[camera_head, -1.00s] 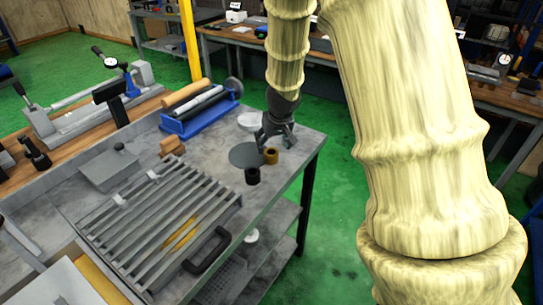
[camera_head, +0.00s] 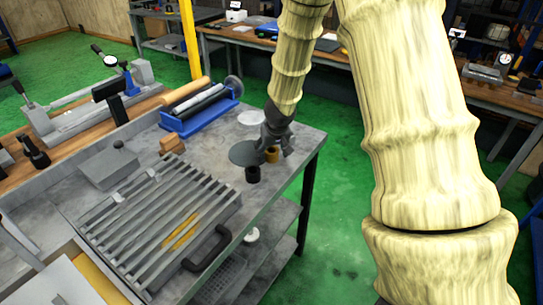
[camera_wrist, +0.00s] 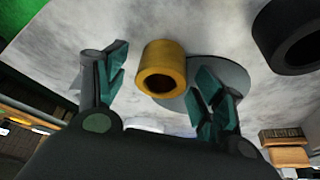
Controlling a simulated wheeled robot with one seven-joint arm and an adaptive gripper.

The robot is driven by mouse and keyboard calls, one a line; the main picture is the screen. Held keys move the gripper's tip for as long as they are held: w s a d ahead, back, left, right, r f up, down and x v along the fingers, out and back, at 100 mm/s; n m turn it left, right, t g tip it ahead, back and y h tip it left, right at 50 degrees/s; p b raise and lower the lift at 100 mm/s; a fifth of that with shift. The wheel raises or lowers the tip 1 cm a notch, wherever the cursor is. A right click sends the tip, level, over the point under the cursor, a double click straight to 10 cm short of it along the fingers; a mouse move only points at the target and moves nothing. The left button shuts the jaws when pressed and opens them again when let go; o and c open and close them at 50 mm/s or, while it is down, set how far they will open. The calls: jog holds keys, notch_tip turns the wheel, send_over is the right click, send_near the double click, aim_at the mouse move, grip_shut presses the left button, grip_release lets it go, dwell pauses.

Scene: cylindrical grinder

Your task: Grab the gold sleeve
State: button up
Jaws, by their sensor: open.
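The gold sleeve (camera_head: 272,154) stands on the grey metal table near its right edge, in front of a dark flat disc. In the wrist view the gold sleeve (camera_wrist: 164,68) shows its open bore and lies between and beyond my open fingers. My gripper (camera_head: 277,149) is open and right at the sleeve; I cannot tell from the head view if a finger touches it. In the wrist view my gripper (camera_wrist: 160,92) has one finger to the left of the sleeve and one to its right, with nothing held.
A black sleeve (camera_head: 252,174) stands close to the gold one, and also shows at upper right in the wrist view (camera_wrist: 288,38). The dark disc (camera_head: 243,153) lies beside them. A slatted grey rack (camera_head: 150,225) and a blue-based roller fixture (camera_head: 205,118) occupy the table.

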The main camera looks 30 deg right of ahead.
jog(key=c, duration=1.4)
jog(key=shift+r, duration=0.2)
